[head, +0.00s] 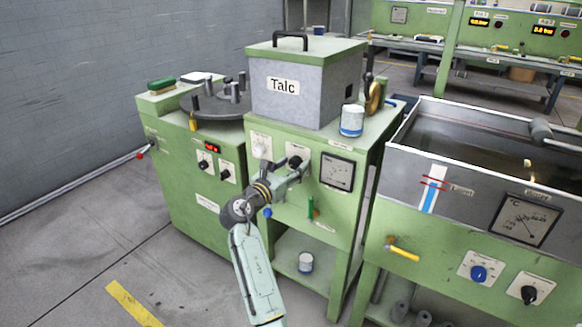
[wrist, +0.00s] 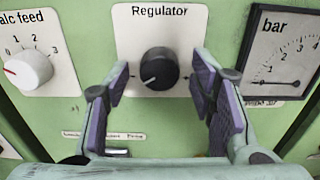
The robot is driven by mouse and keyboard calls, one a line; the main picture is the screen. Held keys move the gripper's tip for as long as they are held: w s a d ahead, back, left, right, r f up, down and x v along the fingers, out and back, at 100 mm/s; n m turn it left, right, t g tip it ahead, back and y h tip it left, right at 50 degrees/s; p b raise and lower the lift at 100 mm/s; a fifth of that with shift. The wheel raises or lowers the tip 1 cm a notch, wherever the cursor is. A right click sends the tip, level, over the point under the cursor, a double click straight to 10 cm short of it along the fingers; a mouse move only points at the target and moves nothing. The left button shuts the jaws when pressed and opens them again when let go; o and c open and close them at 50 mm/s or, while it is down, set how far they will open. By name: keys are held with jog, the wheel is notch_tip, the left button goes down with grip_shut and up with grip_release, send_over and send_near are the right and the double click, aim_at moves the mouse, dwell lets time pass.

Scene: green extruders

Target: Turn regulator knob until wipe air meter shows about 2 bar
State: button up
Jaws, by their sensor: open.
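The black regulator knob (wrist: 159,68) is in the middle of the wrist view, on a white plate marked "Regulator". Its white line points to the lower left. My open gripper (wrist: 160,80) has one purple-padded finger on each side of the knob, with gaps to both. The knob also shows in the head view (head: 294,162), partly behind my gripper (head: 288,175). The bar meter (wrist: 286,50) is right of the knob, cut off by the frame edge. Its needle seems low on the scale, but I cannot read it exactly. It also shows in the head view (head: 337,173).
A white talc feed knob (wrist: 28,69) is left of the regulator. The grey Talc box (head: 300,90) and a white-blue can (head: 352,121) stand on top of the green machine. A green-handled valve (head: 312,208) is below the meter. A water trough (head: 475,150) is at right.

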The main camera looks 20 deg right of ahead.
jog(key=c, duration=1.1)
